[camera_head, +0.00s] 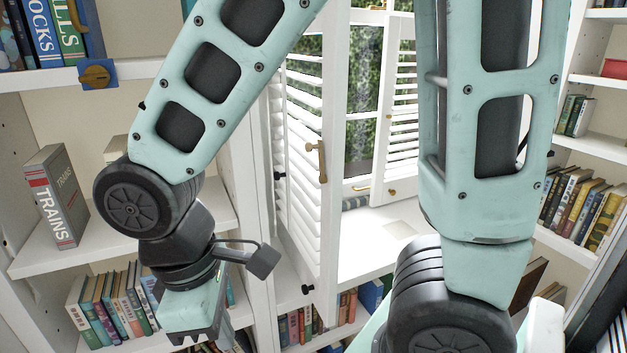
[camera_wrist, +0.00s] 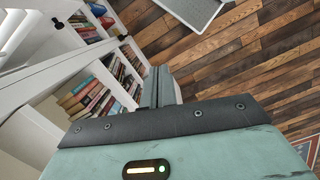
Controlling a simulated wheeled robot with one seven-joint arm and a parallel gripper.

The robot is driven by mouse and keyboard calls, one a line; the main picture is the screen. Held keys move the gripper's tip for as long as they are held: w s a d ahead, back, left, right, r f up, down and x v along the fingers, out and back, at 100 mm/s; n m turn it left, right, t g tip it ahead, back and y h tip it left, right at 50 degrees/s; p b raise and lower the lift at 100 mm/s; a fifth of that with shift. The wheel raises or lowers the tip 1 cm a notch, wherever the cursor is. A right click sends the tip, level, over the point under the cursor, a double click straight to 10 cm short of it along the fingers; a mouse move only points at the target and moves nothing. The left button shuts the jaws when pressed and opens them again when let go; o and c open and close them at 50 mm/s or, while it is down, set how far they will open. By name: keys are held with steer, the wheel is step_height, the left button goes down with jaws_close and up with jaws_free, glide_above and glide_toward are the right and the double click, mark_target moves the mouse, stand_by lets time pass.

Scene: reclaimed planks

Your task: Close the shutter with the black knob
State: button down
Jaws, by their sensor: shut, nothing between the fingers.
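A white louvred shutter (camera_head: 303,190) stands swung open at the left side of the window, seen at a steep angle. Small black knob-like parts show on it, one near its bottom (camera_head: 307,289) and one at its left side (camera_head: 279,175); I cannot tell which is the knob. A brass handle (camera_head: 322,160) sits on the white upright beside the louvres. My gripper (camera_head: 205,345) is low at the left, apart from the shutter, its tips at the picture's lower edge. In the wrist view its fingers (camera_wrist: 159,85) are together and empty.
A second louvred shutter (camera_head: 402,110) stands at the window's right side. Bookshelves (camera_head: 130,252) with books flank the window, and a grey book (camera_head: 57,197) stands at left. My arm hides part of the right side. Plank floor (camera_wrist: 245,50) shows in the wrist view.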

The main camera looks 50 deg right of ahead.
steer(key=w+d+r+n+g+h+p, duration=0.25)
steer(key=w+d+r+p, duration=0.35)
steer(key=d, duration=0.3)
steer(key=w+d+r+n+g+h+p, duration=0.1)
steer(key=w+d+r+h+p, duration=0.3)
steer(key=w+d+r+p, duration=0.3)
steer(key=p, duration=0.3)
glide_toward(329, 204)
steer(key=x, duration=0.4)
steer(key=shift+f, duration=0.5)
steer(key=shift+s+d+f, duration=0.1)
steer(key=shift+s+d, duration=0.2)
steer(key=shift+d, duration=0.2)
